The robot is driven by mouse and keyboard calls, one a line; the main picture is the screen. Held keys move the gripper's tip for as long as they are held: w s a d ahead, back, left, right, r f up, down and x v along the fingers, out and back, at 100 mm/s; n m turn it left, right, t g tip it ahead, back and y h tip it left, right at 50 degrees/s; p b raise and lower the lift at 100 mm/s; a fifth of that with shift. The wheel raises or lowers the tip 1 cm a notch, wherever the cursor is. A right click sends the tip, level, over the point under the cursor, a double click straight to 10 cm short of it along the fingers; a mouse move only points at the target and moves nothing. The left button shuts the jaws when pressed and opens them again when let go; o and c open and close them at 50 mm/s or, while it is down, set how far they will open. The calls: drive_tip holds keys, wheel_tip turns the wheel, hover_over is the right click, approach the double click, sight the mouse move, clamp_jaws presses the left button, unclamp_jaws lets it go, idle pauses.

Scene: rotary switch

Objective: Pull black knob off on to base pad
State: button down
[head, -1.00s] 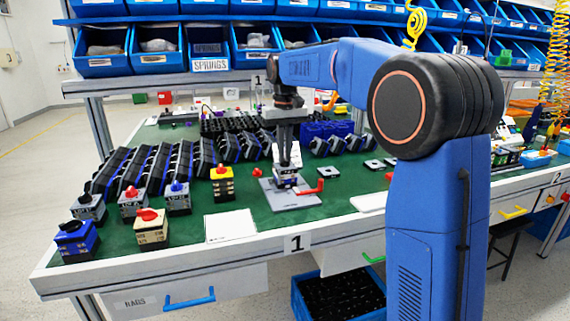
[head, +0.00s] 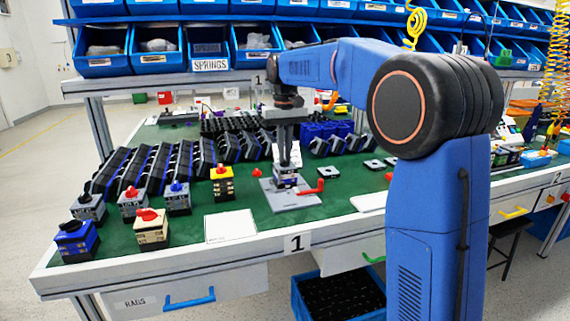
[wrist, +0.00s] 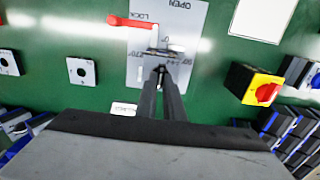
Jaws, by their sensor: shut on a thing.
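My gripper (head: 289,165) points straight down over a switch body (head: 285,182) that stands on the grey base pad (head: 284,203). In the wrist view the two dark fingertips (wrist: 161,72) are close together, shut on the black knob at the switch's top. The knob is mostly hidden by the fingers, and I cannot tell whether it is still seated on the switch. The base pad (wrist: 196,20) carries the words OPEN and LOCK. Its red lever (head: 309,188) points to the right in the head view.
A yellow switch with a red knob (head: 222,184) stands left of the pad. Several other switches, including a blue one (head: 76,240), stand farther left. A white card (head: 230,226) lies front left. Rows of black and blue parts (head: 150,170) fill the back left.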

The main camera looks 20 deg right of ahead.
drive_tip(key=shift+r, duration=0.25)
wheel_tip(320, 180, up, 8)
idle(1.8)
drive_tip(key=shift+r, duration=0.15)
drive_tip(key=shift+a, duration=0.1)
